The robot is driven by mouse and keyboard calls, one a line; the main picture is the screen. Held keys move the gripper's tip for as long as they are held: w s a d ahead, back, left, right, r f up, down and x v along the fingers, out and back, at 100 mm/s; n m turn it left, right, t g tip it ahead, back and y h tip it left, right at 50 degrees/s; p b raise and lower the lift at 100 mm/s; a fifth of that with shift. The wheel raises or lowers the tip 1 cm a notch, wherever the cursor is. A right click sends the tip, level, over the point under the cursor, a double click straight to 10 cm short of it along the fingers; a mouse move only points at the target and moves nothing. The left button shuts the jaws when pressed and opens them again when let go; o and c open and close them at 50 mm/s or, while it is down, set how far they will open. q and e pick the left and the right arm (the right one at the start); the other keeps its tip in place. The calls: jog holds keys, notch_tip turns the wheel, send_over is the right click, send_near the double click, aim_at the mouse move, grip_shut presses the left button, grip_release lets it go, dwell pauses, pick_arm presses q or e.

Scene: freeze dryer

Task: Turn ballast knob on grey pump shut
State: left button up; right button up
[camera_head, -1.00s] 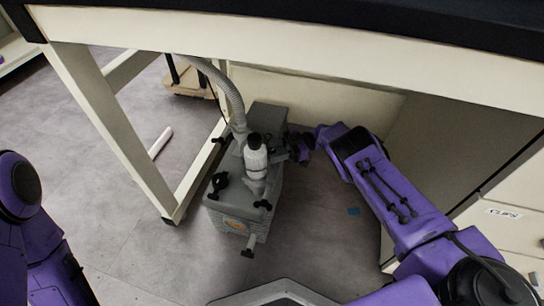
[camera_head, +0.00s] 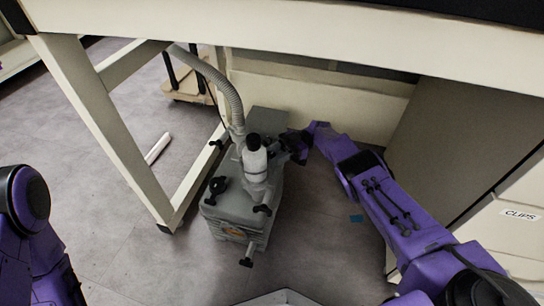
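The grey pump (camera_head: 232,213) stands on the floor under the bench, with a bottle-like filter (camera_head: 255,162) with a black cap on top and a ridged hose rising from it. Black knobs and handles show on it: one at its left top (camera_head: 217,186), one at its front right (camera_head: 262,209) and one low at the front (camera_head: 246,262). I cannot tell which is the ballast knob. My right gripper (camera_head: 290,148) is at the pump's far right side, beside the filter; its fingers are too dark and small to read. My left arm is at the left edge, its gripper out of view.
The bench top edge (camera_head: 300,45) runs across above the pump, and a bench leg (camera_head: 110,130) stands to its left. A cabinet with a drawer labelled CLIPS (camera_head: 519,215) is at the right. A wheeled wooden dolly (camera_head: 190,90) stands behind. Floor is clear in front.

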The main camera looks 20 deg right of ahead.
jog(key=o, duration=0.9)
